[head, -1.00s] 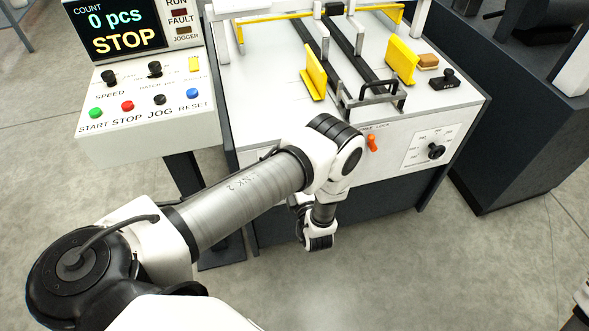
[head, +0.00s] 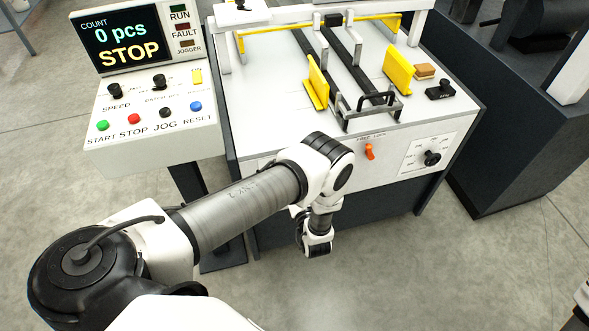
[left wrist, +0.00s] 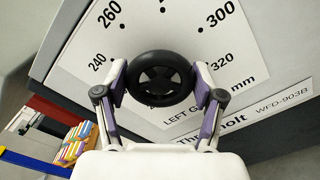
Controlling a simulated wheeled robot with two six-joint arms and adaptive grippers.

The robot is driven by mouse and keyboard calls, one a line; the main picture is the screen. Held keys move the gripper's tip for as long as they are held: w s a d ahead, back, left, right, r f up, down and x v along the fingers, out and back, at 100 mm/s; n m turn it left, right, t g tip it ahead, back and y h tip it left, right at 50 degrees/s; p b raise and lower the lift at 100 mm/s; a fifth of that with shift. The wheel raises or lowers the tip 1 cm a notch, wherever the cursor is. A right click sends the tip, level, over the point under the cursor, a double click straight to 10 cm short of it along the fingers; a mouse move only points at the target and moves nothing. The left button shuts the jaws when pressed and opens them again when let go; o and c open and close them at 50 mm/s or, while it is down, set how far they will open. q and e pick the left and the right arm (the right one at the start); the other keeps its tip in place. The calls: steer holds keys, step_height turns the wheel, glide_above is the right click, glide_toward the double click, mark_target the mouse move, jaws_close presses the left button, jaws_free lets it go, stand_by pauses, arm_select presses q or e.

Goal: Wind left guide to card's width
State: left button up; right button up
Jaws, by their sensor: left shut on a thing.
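The left guide (head: 316,82), a yellow upright plate, stands on the machine's bed, left of the two dark rails. A matching yellow right guide (head: 398,70) stands to the right of the rails. In the left wrist view my left gripper (left wrist: 161,82) is shut on a black handwheel (left wrist: 158,68), one finger on each side of its rim. The wheel sits in front of a white dial plate (left wrist: 240,58) marked from 240 to 320 mm. In the head view my left arm hides the gripper and this wheel. No card is clearly seen.
The control console (head: 150,132) stands left of the machine, its screen reading 0 pcs and STOP. An orange lever (head: 370,151) and another black knob (head: 432,158) are on the front panel. A brown block (head: 425,71) and a black clamp (head: 440,90) lie on the bed.

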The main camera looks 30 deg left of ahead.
arm_select(q)
steer(key=shift+w+r+n, duration=0.1)
steer(key=shift+n, duration=0.5)
steer(key=o, duration=1.1)
steer(key=shift+o, duration=0.2)
steer(key=v, duration=1.2)
